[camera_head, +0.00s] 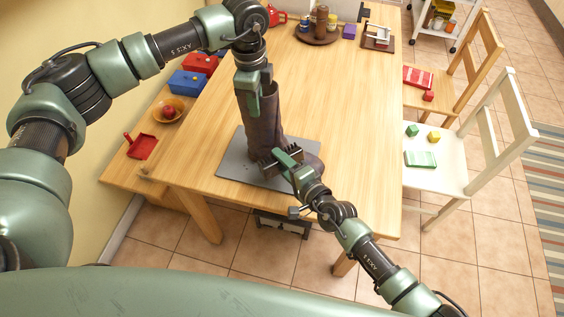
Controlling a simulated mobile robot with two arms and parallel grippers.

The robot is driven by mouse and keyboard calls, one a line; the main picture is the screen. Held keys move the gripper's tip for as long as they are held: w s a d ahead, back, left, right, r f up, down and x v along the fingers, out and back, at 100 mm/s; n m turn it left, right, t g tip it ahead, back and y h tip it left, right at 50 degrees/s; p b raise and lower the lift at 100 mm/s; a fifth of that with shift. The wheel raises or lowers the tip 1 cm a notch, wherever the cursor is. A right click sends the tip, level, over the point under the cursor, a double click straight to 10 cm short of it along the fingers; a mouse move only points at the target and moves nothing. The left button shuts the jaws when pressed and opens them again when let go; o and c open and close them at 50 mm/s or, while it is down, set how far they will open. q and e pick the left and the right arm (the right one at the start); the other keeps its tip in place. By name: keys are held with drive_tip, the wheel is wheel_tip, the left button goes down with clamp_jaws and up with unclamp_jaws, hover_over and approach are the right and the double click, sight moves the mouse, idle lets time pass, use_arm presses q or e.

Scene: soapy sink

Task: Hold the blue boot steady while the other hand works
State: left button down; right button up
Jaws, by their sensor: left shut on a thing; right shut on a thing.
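One boot (264,128) stands upright on a grey mat (229,163) near the table's front edge. It looks dark brown, not blue; its toe points to the lower right. My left gripper (257,88) comes down from above and is shut on the top of the boot's shaft. My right gripper (277,158) comes in from the lower right, at the boot's instep. It is shut on a small dark thing, mostly hidden by the fingers; I cannot tell what it is or whether it touches the boot.
The wooden table (345,110) is clear right of the boot. A round brown tray (317,39) with jars stands at the back. A low bench on the left holds a bowl (158,115), a red dustpan (140,146) and a blue box (188,83). A white chair (440,185) stands right.

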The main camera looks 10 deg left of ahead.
drive_tip(key=shift+w+a, duration=0.65)
drive_tip(key=shift+r, duration=0.1)
